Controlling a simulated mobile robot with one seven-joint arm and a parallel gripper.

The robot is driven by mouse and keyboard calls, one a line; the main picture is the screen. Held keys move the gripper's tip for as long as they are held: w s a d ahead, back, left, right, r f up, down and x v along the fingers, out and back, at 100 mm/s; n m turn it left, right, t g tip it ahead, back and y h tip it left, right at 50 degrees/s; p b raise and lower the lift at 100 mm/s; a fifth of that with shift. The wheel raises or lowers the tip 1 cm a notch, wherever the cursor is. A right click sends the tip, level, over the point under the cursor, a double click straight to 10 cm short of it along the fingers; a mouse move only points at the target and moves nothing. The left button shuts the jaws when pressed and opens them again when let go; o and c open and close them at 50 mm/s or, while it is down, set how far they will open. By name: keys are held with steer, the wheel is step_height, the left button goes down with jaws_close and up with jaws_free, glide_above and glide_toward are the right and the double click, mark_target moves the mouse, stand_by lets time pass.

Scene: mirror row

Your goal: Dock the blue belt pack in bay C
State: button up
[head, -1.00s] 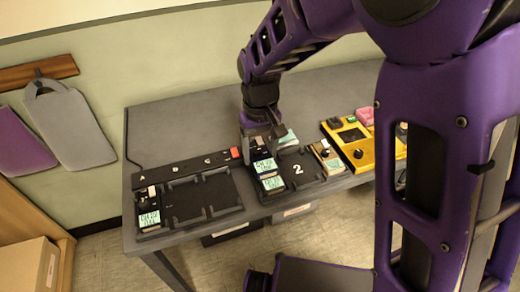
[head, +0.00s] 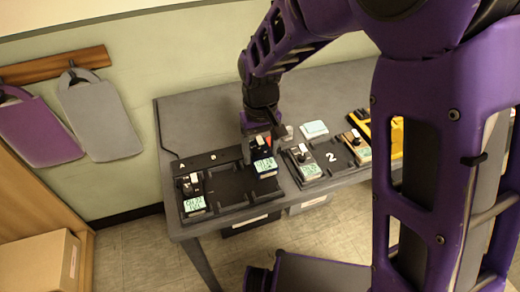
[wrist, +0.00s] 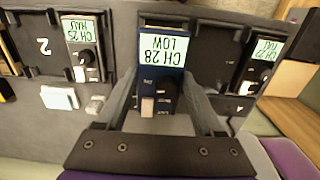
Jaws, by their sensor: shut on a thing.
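My gripper (head: 262,150) is shut on the blue belt pack (head: 265,167), which has a pale screen. In the wrist view the pack (wrist: 160,80) sits between both fingers, its screen reading CH 28 LOW. The pack is at the right end of the left dock (head: 232,187), where bay C lies; the letter C is hidden by my gripper. I cannot tell whether the pack is seated or just above the bay. The dock's middle bay is empty. Another pack (head: 193,195) stands in bay A and also shows in the wrist view (wrist: 262,60).
A second dock (head: 335,160), marked 2, stands close on the right with a dark pack (head: 305,162) in its left bay and a tan one (head: 356,146) on its right. A yellow unit (head: 390,135) is partly behind my arm. A pale card (head: 314,129) lies behind dock 2.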

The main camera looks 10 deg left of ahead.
steer(key=shift+f+b, duration=2.05)
steer(key=shift+f, duration=0.5)
steer(key=shift+f+b, duration=0.45)
steer(key=shift+f, duration=0.7)
steer(key=o, duration=1.5)
steer(key=shift+o, duration=0.2)
step_height(320, 180, up, 18)
steer(key=p, duration=0.3)
steer(key=shift+f, duration=0.25)
